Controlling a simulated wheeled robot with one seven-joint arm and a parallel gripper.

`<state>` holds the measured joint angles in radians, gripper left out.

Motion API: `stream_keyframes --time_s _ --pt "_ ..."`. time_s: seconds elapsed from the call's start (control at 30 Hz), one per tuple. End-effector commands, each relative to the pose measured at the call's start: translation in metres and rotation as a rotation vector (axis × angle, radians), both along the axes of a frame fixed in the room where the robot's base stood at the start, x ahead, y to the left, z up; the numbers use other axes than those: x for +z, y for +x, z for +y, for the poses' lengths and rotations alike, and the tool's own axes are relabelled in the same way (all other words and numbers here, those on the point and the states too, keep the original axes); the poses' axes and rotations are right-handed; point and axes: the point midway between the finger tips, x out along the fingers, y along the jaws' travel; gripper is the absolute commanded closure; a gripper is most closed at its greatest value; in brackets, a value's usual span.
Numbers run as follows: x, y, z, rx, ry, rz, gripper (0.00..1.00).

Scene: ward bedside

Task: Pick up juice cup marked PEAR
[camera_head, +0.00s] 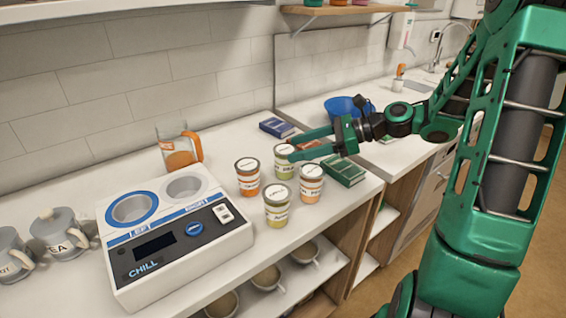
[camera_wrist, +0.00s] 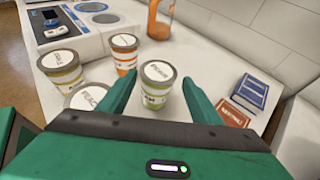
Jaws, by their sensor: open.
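Four lidded juice cups stand on the white counter. A green-banded cup (camera_head: 284,171) is at the back, and it also shows in the wrist view (camera_wrist: 155,101). My gripper (camera_head: 292,148) is open, with its fingers at either side of this cup's upper part; contact cannot be told. A yellow-green cup (camera_head: 277,214) stands in front and an orange-banded cup (camera_head: 248,185) to the left. Another orange-banded cup (camera_head: 311,190) stands at the right; its lid reads PEACH in the wrist view (camera_wrist: 88,97). I cannot surely read PEAR on any lid.
A white chiller (camera_head: 180,245) with two round wells stands left of the cups. An orange-handled jug (camera_head: 178,148) is behind it. Blue (camera_head: 278,127), red (camera_wrist: 229,113) and green (camera_head: 343,171) books lie close to my gripper. Grey mugs (camera_head: 60,235) stand far left.

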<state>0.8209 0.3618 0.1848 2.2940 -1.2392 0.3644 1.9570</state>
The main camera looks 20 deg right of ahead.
Motion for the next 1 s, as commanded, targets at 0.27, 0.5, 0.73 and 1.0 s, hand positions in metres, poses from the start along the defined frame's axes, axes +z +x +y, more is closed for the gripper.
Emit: stream_keyframes --time_s 0.27,0.5,0.73,1.0 --pt "-0.017 0.013 0.032 0.005 0.002 0.001 0.41" --pt "-0.021 0.018 0.042 0.003 0.001 0.0 0.41" --pt "-0.021 0.018 0.041 0.003 0.001 0.0 0.6" --pt "-0.021 0.018 0.041 0.002 0.001 -0.001 0.78"
